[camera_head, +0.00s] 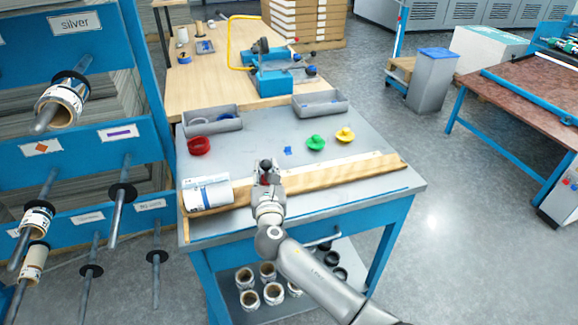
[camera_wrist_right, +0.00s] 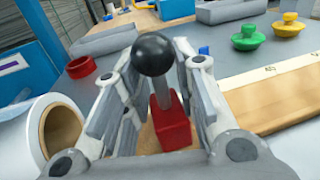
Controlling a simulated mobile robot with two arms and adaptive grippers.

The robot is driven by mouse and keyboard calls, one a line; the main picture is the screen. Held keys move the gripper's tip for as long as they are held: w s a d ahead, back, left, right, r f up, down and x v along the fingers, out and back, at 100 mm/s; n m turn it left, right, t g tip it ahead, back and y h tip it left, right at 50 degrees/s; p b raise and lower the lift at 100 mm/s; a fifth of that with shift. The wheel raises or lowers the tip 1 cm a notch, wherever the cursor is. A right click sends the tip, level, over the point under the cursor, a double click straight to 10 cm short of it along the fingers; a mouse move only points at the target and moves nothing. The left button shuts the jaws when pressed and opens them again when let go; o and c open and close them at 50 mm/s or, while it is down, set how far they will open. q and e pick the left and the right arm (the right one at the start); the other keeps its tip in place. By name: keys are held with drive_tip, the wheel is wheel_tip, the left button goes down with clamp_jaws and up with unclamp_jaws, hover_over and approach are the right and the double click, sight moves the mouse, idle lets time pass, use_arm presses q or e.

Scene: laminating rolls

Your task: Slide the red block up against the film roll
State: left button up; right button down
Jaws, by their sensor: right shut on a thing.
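The red block (camera_wrist_right: 172,132) carries a metal stem with a black ball knob (camera_wrist_right: 153,53). My right gripper (camera_head: 267,173) is shut on it, with a finger on each side of the block in the right wrist view. The block is mostly hidden by the gripper in the head view. The film roll (camera_head: 208,194) is white with a blue band and lies at the left of the table. Its hollow brown-lined end (camera_wrist_right: 62,130) faces the gripper in the right wrist view. A gap separates the roll from the gripper and block. My left gripper is out of view.
A wooden strip with a pale scale (camera_head: 345,176) runs along the grey table (camera_head: 255,135). A red ring (camera_head: 199,146), a green knob (camera_head: 316,142) and a yellow knob (camera_head: 345,134) lie behind it. Two grey trays (camera_head: 320,104) stand at the back.

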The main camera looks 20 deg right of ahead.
drive_tip(key=a, duration=0.3)
drive_tip(key=shift+a, duration=0.4)
drive_tip(key=shift+f, duration=0.1)
drive_tip(key=c, duration=1.1)
unclamp_jaws()
drive_tip(key=shift+s, duration=0.1)
drive_tip(key=shift+c, duration=0.2)
drive_tip(key=shift+s, duration=0.1)
drive_tip(key=s+a, duration=0.2)
drive_tip(key=s, duration=0.9)
drive_tip(key=shift+s, duration=0.3)
